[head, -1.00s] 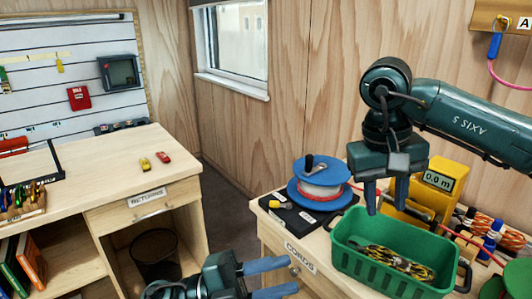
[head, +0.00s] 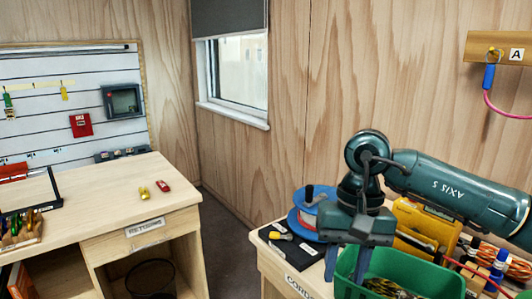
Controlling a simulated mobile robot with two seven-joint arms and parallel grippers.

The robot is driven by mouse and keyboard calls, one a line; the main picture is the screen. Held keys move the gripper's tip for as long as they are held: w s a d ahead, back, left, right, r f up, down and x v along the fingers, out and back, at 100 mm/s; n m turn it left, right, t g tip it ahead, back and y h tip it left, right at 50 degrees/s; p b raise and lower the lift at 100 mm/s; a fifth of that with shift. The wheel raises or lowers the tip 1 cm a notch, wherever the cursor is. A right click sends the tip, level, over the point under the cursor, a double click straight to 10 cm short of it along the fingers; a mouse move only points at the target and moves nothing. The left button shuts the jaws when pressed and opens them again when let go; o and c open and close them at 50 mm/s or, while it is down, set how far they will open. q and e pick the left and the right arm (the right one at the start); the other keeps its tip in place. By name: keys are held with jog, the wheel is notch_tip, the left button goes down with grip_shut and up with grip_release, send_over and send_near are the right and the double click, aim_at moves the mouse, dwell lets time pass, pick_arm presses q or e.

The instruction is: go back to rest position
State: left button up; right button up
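My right gripper (head: 347,264) points down with its two fingers apart and nothing visible between them. It is in front of the blue spool (head: 302,225) and over the left end of the green bin (head: 422,280). Whether the fingers touch the bin cannot be told. The bin holds a dark and yellow cord (head: 388,287), cut off by the lower edge of the view. My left gripper is not in view.
The cords bench (head: 272,266) carries a yellow meter (head: 425,222) behind my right arm. At left, the returns desk (head: 105,210) holds a yellow item (head: 144,193) and a red item (head: 164,186). A pink cord (head: 497,105) hangs from the wall hook board. Floor shows between the furniture.

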jog(key=s+a+m+g+y, duration=0.35)
jog(key=a+m+y, duration=0.25)
jog(key=a+y, duration=0.25)
jog(key=s+a+m+g+y, duration=0.2)
jog(key=s+a+m+y, duration=0.4)
jog(key=a, duration=0.4)
jog(key=w+d+f+m+t+y, duration=0.1)
jog(key=w+d+m+t+y, duration=0.2)
jog(key=m+t, duration=0.8)
jog(key=w+d+f+m+t+y, duration=0.1)
jog(key=w+f+m+t+y, duration=0.35)
jog(key=m, duration=1.05)
jog(key=w+d+f+m+t+h, duration=0.2)
jog(key=d+f+m+t+h, duration=0.45)
jog(key=m+t+h, duration=0.55)
jog(key=s+d+f+m+g+h, duration=0.2)
jog(key=s+d+f+m+g, duration=0.1)
jog(key=f+m, duration=0.3)
jog(key=s+d+f+m+g+h, duration=0.3)
jog(key=s+f+m, duration=0.3)
jog(key=f, duration=0.3)
jog(key=s+d+f+m+g+h, duration=0.3)
jog(key=s+d+f+m+g, duration=0.1)
jog(key=f, duration=0.4)
jog(key=shift+s+d+f+m+g, duration=0.15)
jog(key=shift+s+d+m+g, duration=0.2)
jog(key=shift+s+m, duration=0.6)
